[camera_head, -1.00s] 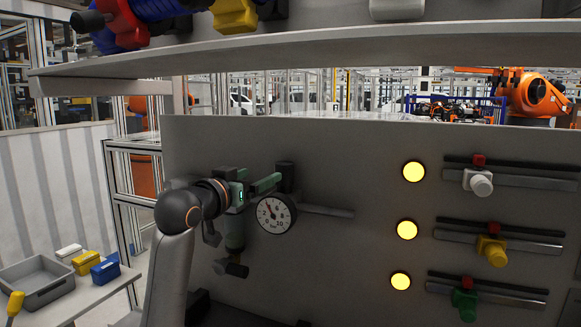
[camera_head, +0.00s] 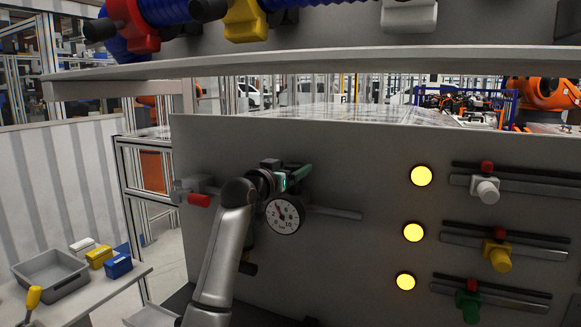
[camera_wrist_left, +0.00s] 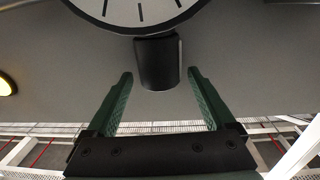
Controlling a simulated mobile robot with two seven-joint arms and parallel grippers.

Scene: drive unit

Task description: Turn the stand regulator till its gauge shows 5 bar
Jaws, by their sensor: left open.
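The stand regulator's round white gauge (camera_head: 283,215) is on the grey panel. Its needle points to the upper left, roughly near 4, but it is too small to read exactly. My left gripper (camera_head: 302,172) is open just above the gauge and hides the regulator knob in the head view. In the left wrist view the dark knob (camera_wrist_left: 157,62) lies ahead, between the open green fingertips (camera_wrist_left: 160,75), with gaps on both sides. The gauge's rim (camera_wrist_left: 140,15) shows at the top of that view. My right gripper is not in view.
A pipe (camera_head: 335,212) runs right from the gauge. A red-handled valve (camera_head: 199,200) is left of my arm. Lit yellow lamps (camera_head: 421,176) and slider rails (camera_head: 500,182) are at the right. A shelf (camera_head: 330,60) overhangs above. A side table holds a grey tray (camera_head: 50,275).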

